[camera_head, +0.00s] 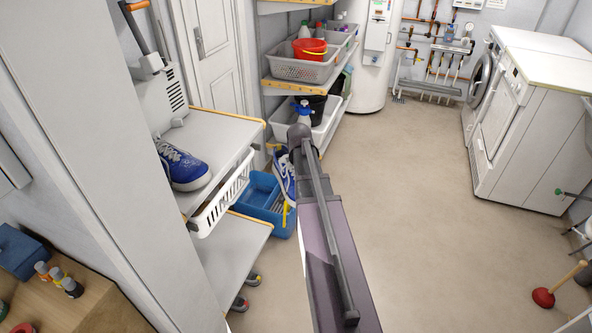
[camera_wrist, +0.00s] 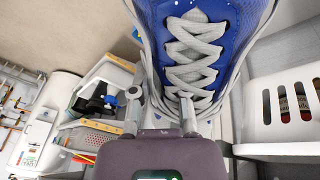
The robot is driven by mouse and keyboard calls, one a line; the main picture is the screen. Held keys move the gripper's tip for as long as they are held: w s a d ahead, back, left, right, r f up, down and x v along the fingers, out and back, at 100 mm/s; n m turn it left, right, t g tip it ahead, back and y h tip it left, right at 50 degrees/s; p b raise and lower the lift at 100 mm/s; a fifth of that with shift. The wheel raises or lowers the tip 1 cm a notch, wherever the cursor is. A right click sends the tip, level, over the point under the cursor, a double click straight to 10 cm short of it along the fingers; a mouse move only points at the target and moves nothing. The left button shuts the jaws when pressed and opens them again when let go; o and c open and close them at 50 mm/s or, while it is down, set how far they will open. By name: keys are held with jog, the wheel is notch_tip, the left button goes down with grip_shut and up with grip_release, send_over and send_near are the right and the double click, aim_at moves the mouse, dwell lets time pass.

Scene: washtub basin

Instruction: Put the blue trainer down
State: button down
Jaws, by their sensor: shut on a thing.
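A blue trainer with white laces and a pale sole fills the upper middle of the wrist view (camera_wrist: 207,50). My gripper (camera_wrist: 161,100) is shut on its left side, with one finger over the laces and one outside. In the head view this trainer (camera_head: 284,172) shows beside the end of my arm, toe down, in front of the blue tub; my arm hides part of it. My fingers are hidden there. A second blue trainer (camera_head: 183,168) sits on the upper shelf of the white unit at left.
A white slotted basket (camera_head: 222,198) hangs under that shelf; a white basket also shows in the wrist view (camera_wrist: 285,112). A blue tub (camera_head: 262,190) stands on the floor behind the held trainer. Racks with a grey basket (camera_head: 303,67) stand beyond.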

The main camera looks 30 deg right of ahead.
notch_tip(320, 180, up, 24)
jog(key=a+n+p, duration=0.2)
jog(key=a+p, duration=0.1)
jog(key=p, duration=2)
jog(key=a+r+n+y+p, duration=0.2)
jog(key=a+n, duration=0.4)
jog(key=a, duration=1)
jog(key=shift+a+r+n+y+p, duration=0.2)
jog(key=shift+r+n+y+p, duration=0.1)
jog(key=shift+r+n+p, duration=0.15)
